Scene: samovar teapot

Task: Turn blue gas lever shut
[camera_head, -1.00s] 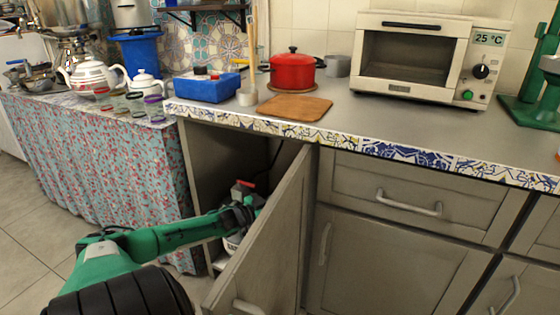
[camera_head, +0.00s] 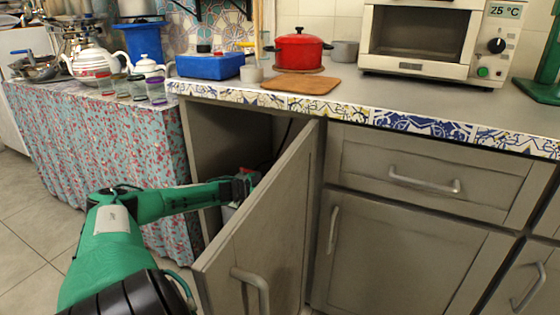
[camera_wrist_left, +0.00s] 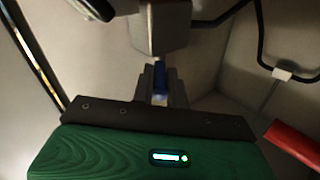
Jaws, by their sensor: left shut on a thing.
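The blue gas lever (camera_wrist_left: 160,78) shows in the left wrist view as a small blue piece between the fingers of my left gripper (camera_wrist_left: 158,88). The gripper is shut on it. A grey block-like part (camera_wrist_left: 162,27) sits just beyond the fingertips. In the head view my left gripper (camera_head: 243,186) reaches into the open cabinet under the counter. Its fingertips and the lever are hidden there by the cabinet door and the gripper itself. My right gripper is in neither view.
The open cabinet door (camera_head: 262,222) stands close to the right of my left gripper. A dark hose (camera_wrist_left: 268,45) runs along the cabinet wall in the wrist view. A red object (camera_wrist_left: 292,142) lies at its right edge. The counter (camera_head: 410,108) is above.

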